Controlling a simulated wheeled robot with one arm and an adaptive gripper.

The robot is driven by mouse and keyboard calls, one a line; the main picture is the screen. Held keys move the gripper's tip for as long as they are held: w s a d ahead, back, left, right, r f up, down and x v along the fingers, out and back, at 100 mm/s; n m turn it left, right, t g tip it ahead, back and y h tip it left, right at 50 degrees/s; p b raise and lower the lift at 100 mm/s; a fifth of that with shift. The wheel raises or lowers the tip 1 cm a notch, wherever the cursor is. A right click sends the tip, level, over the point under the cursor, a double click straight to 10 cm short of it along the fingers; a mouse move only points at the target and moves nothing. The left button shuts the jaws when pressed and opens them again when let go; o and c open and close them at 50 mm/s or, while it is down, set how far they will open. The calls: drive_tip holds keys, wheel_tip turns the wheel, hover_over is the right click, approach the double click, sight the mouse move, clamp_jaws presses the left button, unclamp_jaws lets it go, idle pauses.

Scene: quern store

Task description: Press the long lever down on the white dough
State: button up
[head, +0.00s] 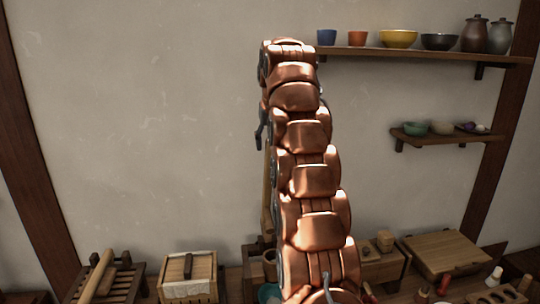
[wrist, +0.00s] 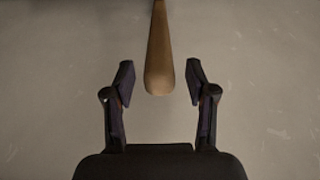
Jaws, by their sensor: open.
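The long wooden lever (wrist: 160,50) comes down from the top of the wrist view, its rounded end pointing at my gripper (wrist: 160,78). My gripper is open, one dark finger on each side of the lever's end, with a gap on both sides. In the head view my copper arm hides most of the gripper; a dark finger (head: 260,132) shows at the arm's left edge. A strip of upright wood, seemingly the lever (head: 267,200), shows beside the arm lower down. The white dough is not visible in either view.
Below are a slatted wooden rack (head: 120,282), a lidded wooden box (head: 188,276) and a wooden board (head: 445,250). An upper shelf (head: 430,54) with bowls and jars and a lower shelf (head: 450,138) are on the right wall. The wall left of my arm is bare.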

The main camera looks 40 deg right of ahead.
sight(270, 167)
drive_tip(key=shift+p+x, duration=0.3)
drive_tip(key=shift+x, duration=1.9)
drive_tip(key=shift+c, duration=0.3)
clamp_jaws()
